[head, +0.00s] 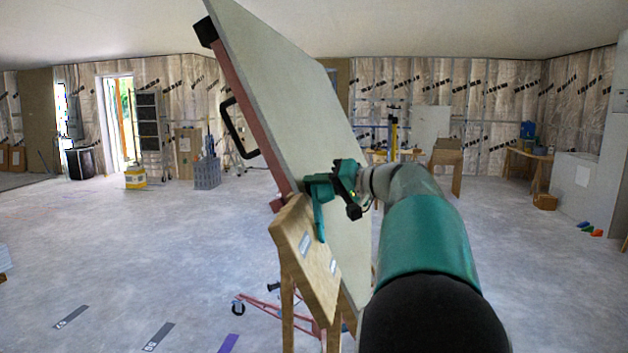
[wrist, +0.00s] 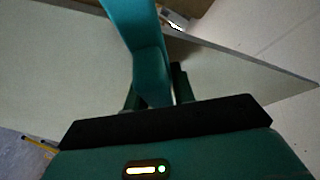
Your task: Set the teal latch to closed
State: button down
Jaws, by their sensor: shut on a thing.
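The teal latch (head: 319,212) is in the head view, by the lower edge of a large pale panel (head: 300,110). Its arm hangs down over a wooden board. My gripper (head: 338,184) is at the latch's upper part, in front of the panel. In the wrist view the latch's curved teal arm (wrist: 133,40) runs from the top edge down to between the fingers of my gripper (wrist: 155,95). The gripper is shut on it. The gripped part is partly hidden by the fingers and gripper body.
The panel leans on a reddish frame (head: 257,125) with a black handle (head: 236,130). A wooden board (head: 303,255) on legs stands just below the latch. A red wheeled base (head: 285,312) is on the floor. The concrete floor to the left is mostly clear.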

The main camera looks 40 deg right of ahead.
aim_at(325, 194)
jog(key=d+f+m+h, duration=0.1)
jog(key=m, duration=0.1)
jog(key=f+m+g, duration=0.1)
jog(key=m, duration=0.1)
jog(key=shift+s+d+f+h, duration=0.1)
jog(key=shift+d+f+h, duration=0.15)
jog(key=shift+d+h, duration=0.15)
jog(key=shift+s+d+f+m+g+h, duration=0.2)
jog(key=shift+d+f+m+g, duration=0.1)
jog(key=shift+f+m, duration=0.45)
jog(key=shift+s+d+f+m+g+h, duration=0.1)
jog(key=shift+s+d+f+m+g, duration=0.15)
jog(key=shift+f+m, duration=0.5)
jog(key=shift+r, duration=0.15)
jog(key=c, duration=1.3)
grip_release()
jog(key=shift+w, duration=0.1)
jog(key=shift+r, duration=0.1)
jog(key=v, duration=1.3)
jog(key=shift+s+r, duration=0.15)
jog(key=shift+s, duration=0.2)
